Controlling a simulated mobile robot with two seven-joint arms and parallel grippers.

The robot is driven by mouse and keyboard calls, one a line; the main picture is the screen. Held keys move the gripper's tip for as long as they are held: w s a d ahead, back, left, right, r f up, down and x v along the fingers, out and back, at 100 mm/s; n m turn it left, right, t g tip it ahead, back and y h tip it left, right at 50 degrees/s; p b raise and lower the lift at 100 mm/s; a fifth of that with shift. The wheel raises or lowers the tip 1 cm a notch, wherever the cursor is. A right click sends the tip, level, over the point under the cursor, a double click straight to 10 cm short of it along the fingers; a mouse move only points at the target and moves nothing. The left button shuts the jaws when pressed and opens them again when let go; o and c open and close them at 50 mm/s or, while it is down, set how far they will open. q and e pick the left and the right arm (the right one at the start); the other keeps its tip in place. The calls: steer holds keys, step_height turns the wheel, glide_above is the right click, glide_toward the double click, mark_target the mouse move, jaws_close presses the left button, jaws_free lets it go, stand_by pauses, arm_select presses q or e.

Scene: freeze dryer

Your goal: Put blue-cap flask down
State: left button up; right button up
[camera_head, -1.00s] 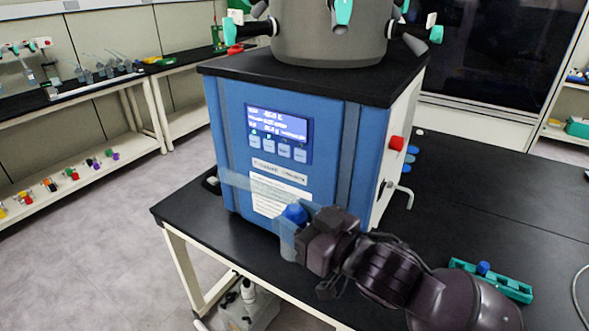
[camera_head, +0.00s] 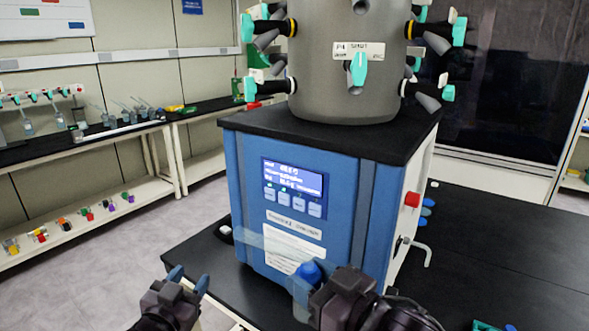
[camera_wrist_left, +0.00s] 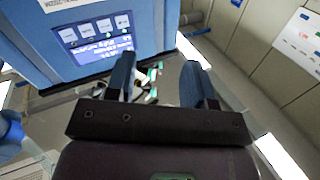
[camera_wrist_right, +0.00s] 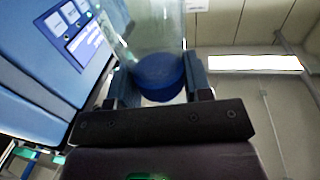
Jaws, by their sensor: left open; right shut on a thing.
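The blue-cap flask has a clear body and a blue cap (camera_head: 308,273). My right gripper (camera_head: 314,285) is shut on it, in front of the freeze dryer's lower front in the head view. In the right wrist view the blue cap (camera_wrist_right: 159,77) sits between the fingers, and the clear body (camera_wrist_right: 150,28) extends beyond them. My left gripper (camera_head: 188,281) is open and empty, left of the flask at the bench's left edge. In the left wrist view its fingers (camera_wrist_left: 160,80) are apart with nothing between them.
The blue freeze dryer (camera_head: 345,205) stands on the black bench (camera_head: 480,235), which has free room right of it. A green rack (camera_head: 485,326) is partly cut off at the bottom. A side bench (camera_head: 100,130) with glassware stands at the left.

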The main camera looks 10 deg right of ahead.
arm_select(q)
steer(key=w+d+r+m+g+h, duration=0.1)
steer(key=w+d+r+m+h, duration=0.25)
steer(key=d+r, duration=0.6)
steer(key=w+d+r+m+g+h, duration=0.15)
steer(key=d+r+m+h, duration=0.35)
steer(key=r, duration=0.7)
steer(key=s+d+r+g+y, duration=0.1)
steer(key=s+d+r+g, duration=0.15)
steer(key=d+r, duration=0.2)
steer(key=s+d+r+m+g+y, duration=0.1)
steer(key=d+r+g, duration=0.25)
steer(key=d, duration=0.25)
steer(key=s+d+r+g+y, duration=0.1)
steer(key=s+d+r+g, duration=0.1)
steer(key=d+r, duration=0.3)
steer(key=s+a+f+n+g+y, duration=0.4)
steer(key=s+a+f+g+y, duration=0.35)
steer(key=a+y, duration=0.25)
steer(key=shift+n+g, duration=0.25)
steer(key=shift+g, duration=0.15)
steer(key=f, duration=0.4)
steer(key=s+d+f, duration=0.1)
steer(key=f, duration=0.2)
steer(key=s+f, duration=0.1)
steer(key=f, duration=0.3)
steer(key=shift+d+f, duration=0.15)
steer(key=shift+f, duration=0.15)
